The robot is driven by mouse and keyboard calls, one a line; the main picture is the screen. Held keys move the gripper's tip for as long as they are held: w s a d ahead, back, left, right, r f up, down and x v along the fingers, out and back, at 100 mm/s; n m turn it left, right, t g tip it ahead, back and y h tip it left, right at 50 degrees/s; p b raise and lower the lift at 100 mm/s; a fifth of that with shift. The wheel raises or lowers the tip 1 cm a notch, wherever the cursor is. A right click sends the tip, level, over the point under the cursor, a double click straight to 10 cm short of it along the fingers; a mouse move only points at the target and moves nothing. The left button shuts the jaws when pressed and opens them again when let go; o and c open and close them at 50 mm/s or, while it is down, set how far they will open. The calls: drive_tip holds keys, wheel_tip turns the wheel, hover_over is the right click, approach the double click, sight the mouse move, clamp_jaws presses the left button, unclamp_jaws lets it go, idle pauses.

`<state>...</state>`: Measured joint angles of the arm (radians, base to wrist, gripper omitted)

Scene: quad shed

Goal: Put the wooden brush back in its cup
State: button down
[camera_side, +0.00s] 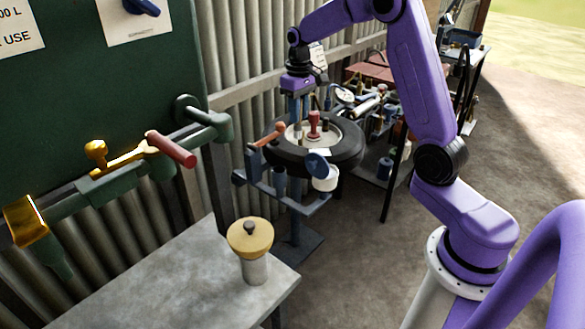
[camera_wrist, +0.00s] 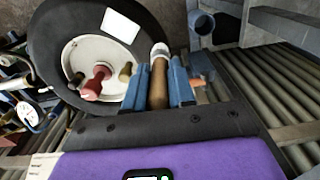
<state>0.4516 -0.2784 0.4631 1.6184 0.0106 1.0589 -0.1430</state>
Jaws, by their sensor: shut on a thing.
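The wooden brush (camera_wrist: 158,84) is a brown handle with a pale, whitish end, seen in the wrist view. My gripper (camera_wrist: 159,80) is shut on it, with one blue finger on each side of the handle. In the side view my gripper (camera_side: 300,112) points down over the tyre, and the brush is hard to make out there. A blue round cup (camera_wrist: 202,24) with an open mouth shows at the top of the wrist view, beyond the brush's pale end and apart from it. Which part of the blue stand it is in the side view is not clear.
A black tyre (camera_side: 345,153) with a pale hub lies beside my gripper; a red-handled piece (camera_side: 314,126) stands on it. A blue stand (camera_side: 296,238) carries a white pot (camera_side: 326,179). A cluttered bench is behind; a grey table (camera_side: 190,280) stands in front.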

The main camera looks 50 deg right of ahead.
drive_tip(key=a+f+n, duration=0.2)
drive_tip(key=a+n, duration=0.4)
drive_tip(key=a, duration=0.2)
drive_tip(key=shift+s+a+f, duration=0.1)
drive_tip(key=shift+a+f, duration=0.05)
drive_tip(key=shift+f, duration=2.2)
drive_tip(key=shift+a+f, duration=0.1)
drive_tip(key=shift+f, duration=2.2)
drive_tip(key=shift+f, duration=0.1)
drive_tip(key=c, duration=1)
unclamp_jaws()
drive_tip(key=shift+o, duration=0.2)
